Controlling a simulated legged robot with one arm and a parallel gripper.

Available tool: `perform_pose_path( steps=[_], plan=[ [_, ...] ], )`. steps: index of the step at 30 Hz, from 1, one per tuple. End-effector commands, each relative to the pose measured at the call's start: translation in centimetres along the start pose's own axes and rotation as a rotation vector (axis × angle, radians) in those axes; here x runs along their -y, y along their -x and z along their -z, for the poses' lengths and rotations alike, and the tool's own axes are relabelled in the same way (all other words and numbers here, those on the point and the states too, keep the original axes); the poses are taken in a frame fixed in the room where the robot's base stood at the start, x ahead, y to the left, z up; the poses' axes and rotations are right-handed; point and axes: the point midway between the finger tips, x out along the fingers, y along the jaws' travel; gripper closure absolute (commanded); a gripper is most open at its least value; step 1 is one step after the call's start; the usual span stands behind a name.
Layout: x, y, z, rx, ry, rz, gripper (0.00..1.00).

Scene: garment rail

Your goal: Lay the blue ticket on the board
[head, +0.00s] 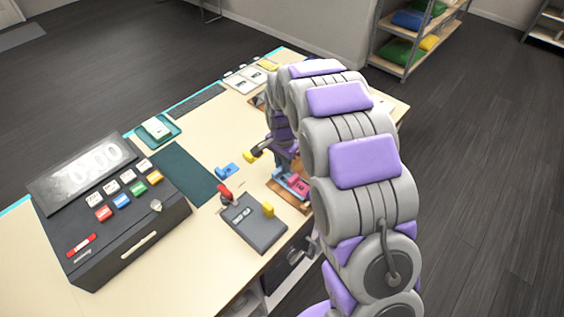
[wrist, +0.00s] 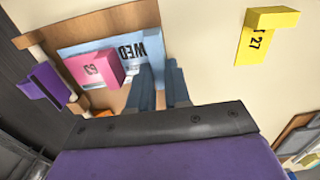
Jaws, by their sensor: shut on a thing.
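The wooden board (wrist: 138,18) shows at the top left of the wrist view. In the head view my arm partly hides the board (head: 287,198).
The yellow ticket marked 27 (wrist: 252,45) lies right of the board in the wrist view. A black till (head: 115,210), a grey terminal (head: 253,222) and a red-topped item (head: 225,191) stand on the table.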

Motion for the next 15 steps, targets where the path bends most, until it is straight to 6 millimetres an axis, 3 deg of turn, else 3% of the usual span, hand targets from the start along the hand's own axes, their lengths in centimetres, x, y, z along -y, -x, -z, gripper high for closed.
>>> perform_pose_path(
  steps=[6, 7, 15],
  plan=[
    [-0.01, -0.02, -0.01, 0.000, 0.000, -0.001, 1.00],
    [-0.01, -0.02, -0.01, 0.000, 0.000, -0.001, 0.80],
    [-0.01, -0.02, -0.01, 0.000, 0.000, -0.001, 0.54]
  ],
)
